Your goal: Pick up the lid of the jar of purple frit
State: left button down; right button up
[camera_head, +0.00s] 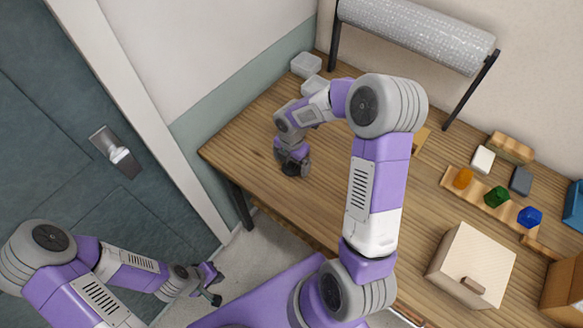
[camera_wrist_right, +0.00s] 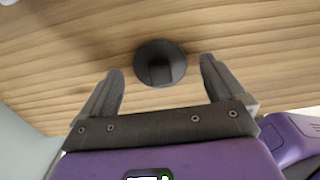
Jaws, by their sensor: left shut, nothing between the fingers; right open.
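In the right wrist view a dark round lid-like disc (camera_wrist_right: 160,63) with a squarish dark knob lies ahead of my right gripper (camera_wrist_right: 162,68). The gripper is open, with one finger to each side of the disc and nothing held. Whether a jar or purple frit is under the disc cannot be seen. In the head view my right gripper (camera_head: 293,170) is low over the left part of the table and hides most of what is under it. My left gripper (camera_head: 215,287) is shut and empty, off the table at lower left.
The wooden table (camera_head: 240,145) is bare around my right gripper. White containers (camera_head: 306,64) stand at its back left corner. Orange, green (camera_head: 497,197) and blue lumps sit on a wooden strip at right, near a pale wooden box (camera_head: 470,264). A bubble-wrap roll (camera_head: 415,32) hangs behind.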

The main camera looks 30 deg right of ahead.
jog(key=shift+f, duration=0.35)
jog(key=shift+c, duration=0.4)
jog(key=c, duration=1)
jog(key=shift+r, duration=0.1)
